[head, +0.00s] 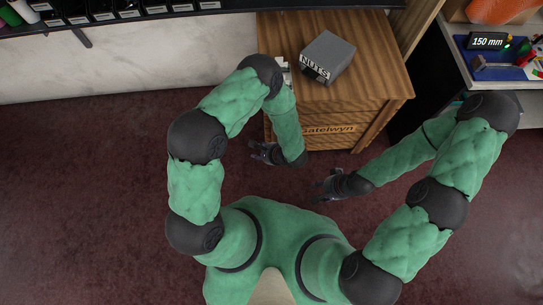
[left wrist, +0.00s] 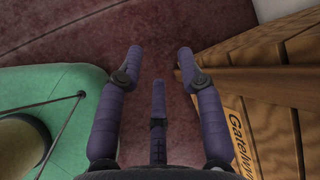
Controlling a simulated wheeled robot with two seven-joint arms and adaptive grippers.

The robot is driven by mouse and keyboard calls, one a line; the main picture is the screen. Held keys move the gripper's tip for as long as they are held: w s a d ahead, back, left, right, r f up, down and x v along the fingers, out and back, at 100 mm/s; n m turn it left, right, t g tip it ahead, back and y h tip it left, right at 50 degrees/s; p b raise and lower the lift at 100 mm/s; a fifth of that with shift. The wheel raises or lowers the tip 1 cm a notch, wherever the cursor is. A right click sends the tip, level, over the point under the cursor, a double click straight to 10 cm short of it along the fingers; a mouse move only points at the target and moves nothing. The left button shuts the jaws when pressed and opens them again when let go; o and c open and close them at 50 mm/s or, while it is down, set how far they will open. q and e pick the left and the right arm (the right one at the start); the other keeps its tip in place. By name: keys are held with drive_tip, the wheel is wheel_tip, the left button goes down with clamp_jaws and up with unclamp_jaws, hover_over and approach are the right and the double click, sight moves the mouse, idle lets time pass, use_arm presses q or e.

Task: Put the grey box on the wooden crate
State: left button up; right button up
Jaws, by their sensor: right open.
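My left gripper (head: 258,153) is in front of the crate, apart from the box. In the left wrist view (left wrist: 160,58) its fingers are spread with nothing between them but floor. My right gripper (head: 319,190) is open and empty over the floor in front of the crate, apart from box and crate.
A small white item (head: 284,70) lies by the crate's left edge, partly hidden by my left arm. A shelf with dark bins (head: 130,12) runs along the wall at top left. A side table with a blue mat (head: 505,68) and a "150 mm" display stands at right. The dark red floor is clear.

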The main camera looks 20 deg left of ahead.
use_arm(q)
drive_tip(key=s+d+n+g+h, duration=0.3)
drive_tip(key=s+d+g+h, duration=0.1)
drive_tip(key=s, duration=0.4)
drive_tip(key=s+d+n+g+h, duration=0.3)
drive_tip(key=s+g+h, duration=0.15)
drive_tip(key=s, duration=0.35)
drive_tip(key=w+r+n+t+h, duration=0.2)
drive_tip(key=w+n+t+h, duration=0.1)
drive_tip(key=w+n+t, duration=0.3)
drive_tip(key=w+n, duration=0.1)
drive_tip(key=n, duration=0.1)
drive_tip(key=shift+w+r+n, duration=0.15)
drive_tip(key=shift+r+n, duration=0.2)
drive_tip(key=shift+n, duration=0.05)
